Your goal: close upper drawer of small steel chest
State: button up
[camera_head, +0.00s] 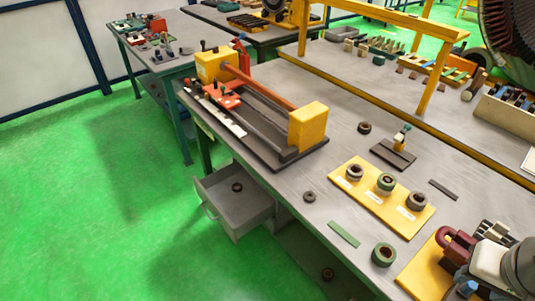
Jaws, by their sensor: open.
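The upper drawer (237,218) of the small steel chest is pulled out from under the long workbench, left of centre. It is a grey open box with a bar handle (208,211) on its front, and a dark ring (237,187) lies inside. The chest body (284,216) is mostly hidden below the bench top. My gripper (497,233) shows small at the lower right, above the bench and far from the drawer. Its jaws look open and empty, though they are partly hard to make out.
On the workbench (290,185) stand a yellow winding fixture (308,124), a yellow board (380,199) with several rings, and a yellow frame (440,70). The green floor (110,210) left of the drawer is clear.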

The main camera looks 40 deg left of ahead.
aim_at(239, 213)
jog(key=u, duration=2.7)
jog(key=i, duration=1.2)
jog(key=z, duration=0.3)
